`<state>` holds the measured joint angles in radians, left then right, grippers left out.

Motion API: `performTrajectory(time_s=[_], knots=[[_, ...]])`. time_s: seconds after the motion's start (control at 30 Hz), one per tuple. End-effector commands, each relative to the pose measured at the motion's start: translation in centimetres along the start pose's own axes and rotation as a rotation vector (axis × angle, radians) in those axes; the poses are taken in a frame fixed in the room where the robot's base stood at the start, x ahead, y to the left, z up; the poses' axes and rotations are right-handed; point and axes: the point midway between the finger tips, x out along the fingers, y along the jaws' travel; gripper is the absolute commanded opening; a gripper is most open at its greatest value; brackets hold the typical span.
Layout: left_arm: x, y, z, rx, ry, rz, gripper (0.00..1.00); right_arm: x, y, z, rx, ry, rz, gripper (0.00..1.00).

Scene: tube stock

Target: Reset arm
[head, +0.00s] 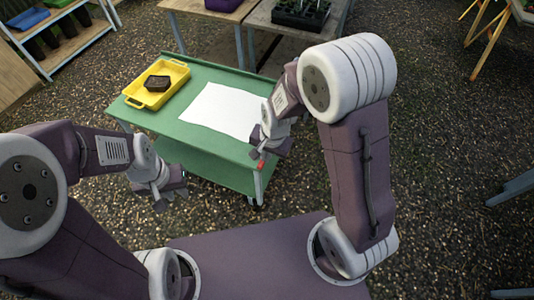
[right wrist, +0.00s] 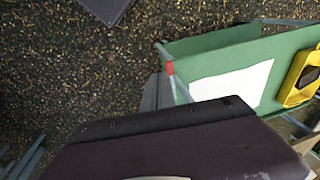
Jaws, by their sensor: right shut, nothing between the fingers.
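My left gripper (head: 172,194) hangs at the left over the gravel floor, in front of the green cart and apart from it. Its fingers are small and turned away, so I cannot tell whether they are open. My right gripper (head: 270,155) is by the near right corner of the green cart (head: 190,136). It is shut with nothing in it. From the head view I cannot tell whether it touches the cart. The cart also shows in the right wrist view (right wrist: 215,42), beyond a dark part of my own arm.
On the cart lie a white sheet (head: 222,108) and a yellow tray (head: 172,70) holding a dark block (head: 157,83). A red piece (head: 261,165) marks the cart's near corner. Tables with plant trays (head: 300,14) stand behind. A shelf (head: 52,38) stands back left. Gravel at right is mostly clear.

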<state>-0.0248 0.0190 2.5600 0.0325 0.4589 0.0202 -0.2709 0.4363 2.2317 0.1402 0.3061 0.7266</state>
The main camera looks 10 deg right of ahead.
Motion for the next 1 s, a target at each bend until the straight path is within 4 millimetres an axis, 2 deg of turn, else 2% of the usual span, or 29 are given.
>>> performTrajectory(time_s=[0.4, 0.47, 0.5, 0.57, 0.63, 0.7, 0.8, 0.87, 1.0], knots=[[0.0, 0.0, 0.0, 0.0, 0.0, 0.0, 0.24, 0.0, 0.1, -0.1, 0.004, 0.001, 0.0, 0.0], [0.0, 0.0, 0.0, 0.0, 0.0, 0.0, 0.24, -0.7, 0.2, -1.2, 0.027, 0.02, -0.015, 0.0], [0.0, 0.0, 0.0, 0.0, 0.0, 0.0, 0.24, -1.9, 0.3, -2.2, 0.053, 0.046, -0.036, 0.0], [0.0, 0.0, 0.0, 0.0, 0.0, 0.0, 0.24, -4.1, 1.9, -3.4, 0.094, 0.084, -0.055, 0.0], [0.0, 0.0, 0.0, 0.0, 0.0, 0.0, 0.24, -6.3, 5.0, -3.1, 0.042, 0.104, -0.039, 0.0], [0.0, 0.0, 0.0, 0.0, 0.0, 0.0, 0.24, -7.6, 8.4, -1.5, -0.112, 0.091, 0.004, 0.0], [0.0, 0.0, 0.0, 0.0, 0.0, 0.0, 0.24, -7.5, 11.0, 1.3, -0.352, 0.024, 0.06, 0.0], [0.0, 0.0, 0.0, 0.0, 0.0, 0.0, 0.24, -7.3, 11.8, 2.3, -0.458, -0.013, 0.079, 0.0], [0.0, 0.0, 0.0, 0.0, 0.0, 0.0, 0.24, -7.3, 12.0, 2.5, -0.566, -0.028, 0.083, 0.0]])
